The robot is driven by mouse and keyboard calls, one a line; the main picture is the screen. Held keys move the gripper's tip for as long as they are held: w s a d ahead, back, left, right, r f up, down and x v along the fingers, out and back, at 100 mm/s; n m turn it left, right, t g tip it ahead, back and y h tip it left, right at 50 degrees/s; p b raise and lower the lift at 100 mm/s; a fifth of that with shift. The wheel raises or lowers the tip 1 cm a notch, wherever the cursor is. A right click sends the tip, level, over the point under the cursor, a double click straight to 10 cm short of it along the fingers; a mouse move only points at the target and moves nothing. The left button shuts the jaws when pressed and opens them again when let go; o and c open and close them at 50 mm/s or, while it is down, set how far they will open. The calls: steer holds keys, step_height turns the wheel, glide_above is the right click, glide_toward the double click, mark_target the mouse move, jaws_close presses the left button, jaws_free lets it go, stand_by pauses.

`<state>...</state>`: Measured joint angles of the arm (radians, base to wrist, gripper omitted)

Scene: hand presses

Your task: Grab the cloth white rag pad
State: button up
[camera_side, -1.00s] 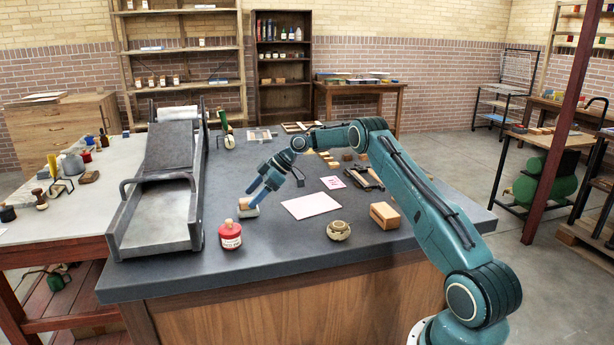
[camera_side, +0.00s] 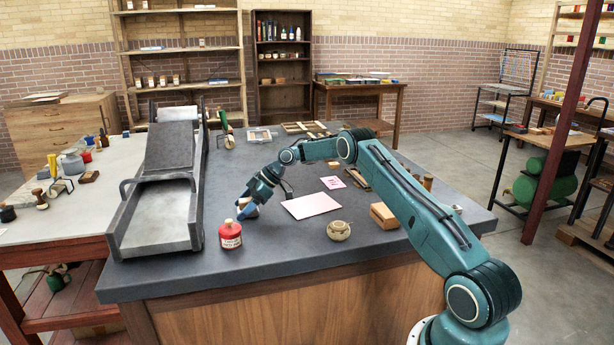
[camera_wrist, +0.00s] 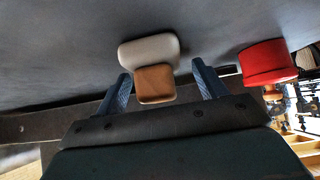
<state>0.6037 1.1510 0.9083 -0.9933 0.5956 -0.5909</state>
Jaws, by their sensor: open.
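The rag pad is a rounded white pad (camera_wrist: 148,48) with a small brown wooden block on it, lying on the dark tabletop. In the side view the pad (camera_side: 252,212) is mostly hidden behind my fingers. My gripper (camera_wrist: 161,70) is open, its two blue fingers on either side of the brown block. Gaps show between the block and both fingers, with the left one looking closer. In the side view my gripper (camera_side: 241,211) points down at the pad, low over the table.
A red bottle (camera_side: 230,236) stands close in front of the pad; it also shows at right in the wrist view (camera_wrist: 266,63). A grey metal press (camera_side: 160,205) is to the left. A pink sheet (camera_side: 311,205), a round wooden piece (camera_side: 339,231) and a wooden block (camera_side: 385,215) lie to the right.

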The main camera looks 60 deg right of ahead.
mark_target(243, 200)
steer(key=c, duration=1.1)
steer(key=shift+r, duration=0.1)
steer(key=shift+r, duration=4.95)
